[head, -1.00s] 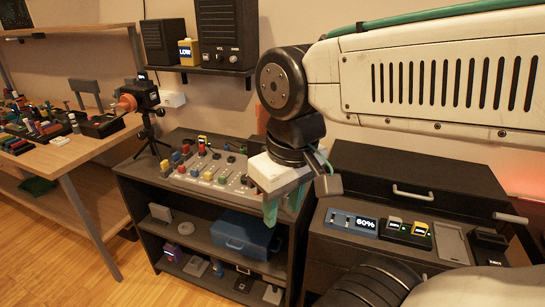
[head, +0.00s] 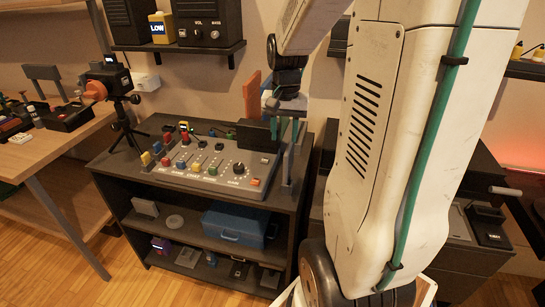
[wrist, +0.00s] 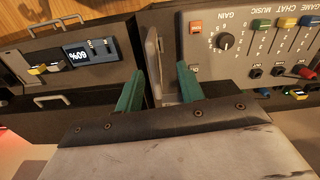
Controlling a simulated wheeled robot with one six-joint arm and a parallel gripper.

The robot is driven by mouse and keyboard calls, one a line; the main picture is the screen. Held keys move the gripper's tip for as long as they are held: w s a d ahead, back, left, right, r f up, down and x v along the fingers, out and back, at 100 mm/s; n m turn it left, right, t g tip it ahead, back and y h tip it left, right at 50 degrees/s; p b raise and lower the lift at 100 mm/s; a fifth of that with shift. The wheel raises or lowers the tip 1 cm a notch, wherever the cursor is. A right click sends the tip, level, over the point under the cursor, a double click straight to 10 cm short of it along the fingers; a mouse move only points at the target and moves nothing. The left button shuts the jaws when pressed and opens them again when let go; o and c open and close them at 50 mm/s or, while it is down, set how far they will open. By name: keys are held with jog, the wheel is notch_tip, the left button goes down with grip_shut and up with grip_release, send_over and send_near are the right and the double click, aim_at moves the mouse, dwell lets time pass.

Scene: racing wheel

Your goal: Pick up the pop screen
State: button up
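A thin grey upright piece (head: 287,165) stands at the right end of the mixer, and I take it to be the pop screen, though its face does not show clearly. In the wrist view a narrow grey piece (wrist: 156,50) lies between and just past my fingertips. My gripper (wrist: 160,68) is open, with its two teal fingers apart on either side of that piece. I cannot tell whether either finger touches it. In the head view my gripper (head: 286,130) is small and partly hidden at the back right of the mixer.
The mixer (head: 215,170) with coloured faders sits on the dark shelf unit, beside my gripper. An orange upright object (head: 251,95) stands behind it. A speaker shelf (head: 180,48) hangs above. A tripod camera (head: 122,110) stands left. A blue case (head: 235,224) sits below.

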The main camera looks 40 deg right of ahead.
aim_at(291, 144)
jog(key=shift+m, duration=0.6)
jog(key=d+f, duration=0.3)
jog(key=shift+w+d, duration=0.15)
jog(key=shift+a+f, duration=0.15)
jog(key=shift+f, duration=1.55)
jog(key=shift+a+f, duration=0.1)
jog(key=shift+f, duration=1.6)
jog(key=shift+f, duration=0.25)
grip_shut()
